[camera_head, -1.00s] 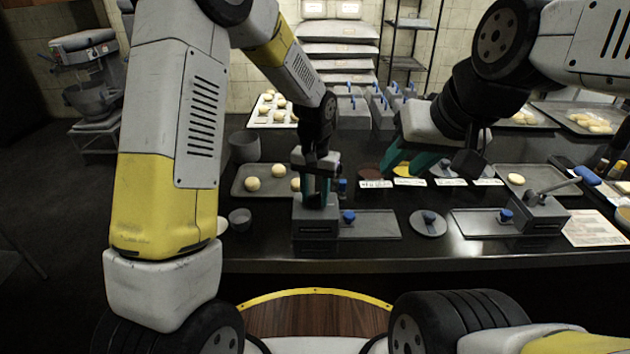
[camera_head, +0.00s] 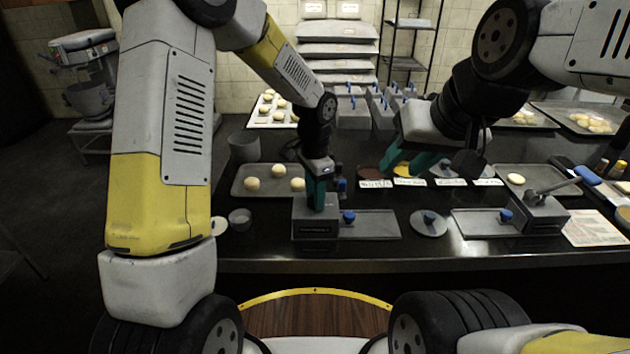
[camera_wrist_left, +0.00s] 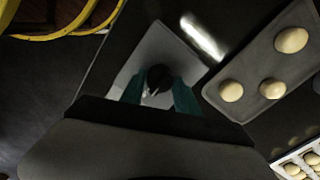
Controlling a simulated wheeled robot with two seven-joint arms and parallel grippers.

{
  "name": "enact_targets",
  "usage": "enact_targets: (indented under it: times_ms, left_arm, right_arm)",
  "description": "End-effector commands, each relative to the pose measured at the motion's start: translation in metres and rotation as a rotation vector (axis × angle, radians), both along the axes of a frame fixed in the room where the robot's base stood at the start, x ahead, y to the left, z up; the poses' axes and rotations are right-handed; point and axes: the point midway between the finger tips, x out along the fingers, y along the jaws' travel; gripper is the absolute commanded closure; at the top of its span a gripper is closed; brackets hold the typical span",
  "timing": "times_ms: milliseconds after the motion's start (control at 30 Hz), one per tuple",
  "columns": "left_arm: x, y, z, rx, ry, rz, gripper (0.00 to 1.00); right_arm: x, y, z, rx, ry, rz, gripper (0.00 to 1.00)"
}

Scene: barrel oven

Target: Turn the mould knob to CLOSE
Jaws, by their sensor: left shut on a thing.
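The mould is a grey box (camera_head: 315,222) on the front of the counter, left of centre. In the left wrist view its pale top (camera_wrist_left: 165,45) carries a dark round knob (camera_wrist_left: 158,76) with a small light mark. My left gripper (camera_head: 318,196) points straight down over the box. Its teal fingers stand on either side of the knob in the left wrist view (camera_wrist_left: 160,92), shut on it. The knob is hidden in the head view, and I cannot read any CLOSE marking. My right gripper (camera_head: 411,160) is open and empty above the counter, behind the row of labels.
A flat tray (camera_head: 385,225) with a blue-knobbed piece (camera_head: 348,216) adjoins the box on the right. A round lid (camera_head: 428,223) and a second lever mould (camera_head: 535,208) lie further right.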

Motion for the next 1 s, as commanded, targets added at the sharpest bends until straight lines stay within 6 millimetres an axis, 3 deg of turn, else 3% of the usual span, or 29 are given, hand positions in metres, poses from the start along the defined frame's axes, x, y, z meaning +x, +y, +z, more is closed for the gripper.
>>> enact_targets:
  times_ms: [667, 700, 800, 1000]
  left_arm:
    - [0.0005, 0.0004, 0.0003, 0.0, -0.001, -0.066, 1.0]
    - [0.0005, 0.0004, 0.0003, 0.0, -0.001, -0.066, 0.61]
    - [0.0005, 0.0004, 0.0002, 0.0, -0.001, -0.066, 0.41]
    - [0.0002, 0.0002, 0.0001, 0.0, -0.001, -0.065, 0.41]
  right_arm:
    - [0.0, 0.0, 0.0, 0.0, 0.0, 0.0, 0.64]
    - [0.0, 0.0, 0.0, 0.0, 0.0, 0.0, 0.64]
    - [0.0, 0.0, 0.0, 0.0, 0.0, 0.0, 0.64]
    - [0.0, 0.0, 0.0, 0.0, 0.0, 0.0, 0.64]
